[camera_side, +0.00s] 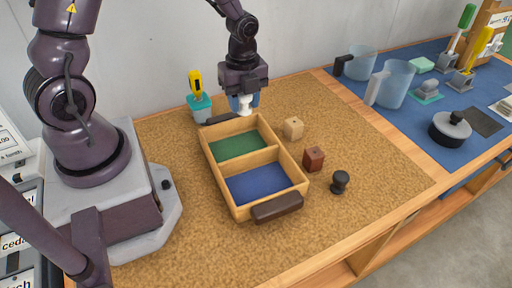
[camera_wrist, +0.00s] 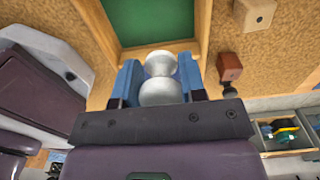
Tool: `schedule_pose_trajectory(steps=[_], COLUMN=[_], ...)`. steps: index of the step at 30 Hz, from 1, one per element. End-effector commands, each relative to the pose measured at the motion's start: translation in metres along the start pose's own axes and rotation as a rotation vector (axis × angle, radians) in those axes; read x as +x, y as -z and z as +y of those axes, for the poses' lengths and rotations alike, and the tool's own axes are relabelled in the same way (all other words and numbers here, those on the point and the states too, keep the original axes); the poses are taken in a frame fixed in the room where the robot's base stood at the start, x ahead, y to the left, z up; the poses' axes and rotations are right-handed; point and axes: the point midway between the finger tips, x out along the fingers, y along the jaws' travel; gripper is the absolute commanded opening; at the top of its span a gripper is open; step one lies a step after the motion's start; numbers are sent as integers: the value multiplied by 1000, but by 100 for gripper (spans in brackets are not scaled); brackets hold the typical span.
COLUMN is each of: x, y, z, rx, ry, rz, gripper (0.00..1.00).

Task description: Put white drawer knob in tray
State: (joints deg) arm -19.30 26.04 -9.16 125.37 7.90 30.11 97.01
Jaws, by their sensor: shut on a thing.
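The white drawer knob (camera_wrist: 160,78) is between the blue fingers of my gripper (camera_wrist: 160,85) in the wrist view. In the side view the knob (camera_side: 245,104) hangs below my gripper (camera_side: 243,98), which is shut on it. The knob is above or just behind the far end of the tray; its exact height is hard to tell. The wooden tray (camera_side: 297,196) has a green-lined far compartment (camera_side: 237,146) and a blue-lined near compartment (camera_side: 258,184). Both compartments look empty. The tray has dark handles at its two ends.
A pale wooden block (camera_side: 293,128), a reddish-brown block (camera_side: 314,159) and a black knob (camera_side: 340,181) stand right of the tray. A teal holder (camera_side: 200,108) with a yellow tool stands behind its far left. Clear jugs (camera_side: 391,85) stand on the blue mat.

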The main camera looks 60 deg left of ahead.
Motion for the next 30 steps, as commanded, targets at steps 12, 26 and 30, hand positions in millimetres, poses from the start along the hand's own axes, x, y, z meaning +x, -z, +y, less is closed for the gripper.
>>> schedule_pose_trajectory(steps=[12, 26, 30], x=[32, 74, 91], y=[126, 126, 126], z=[-14, -19, -20], rx=[129, -2, -2], ry=[-8, 14, 13], rz=[-9, -5, -6], gripper=[9, 9, 9])
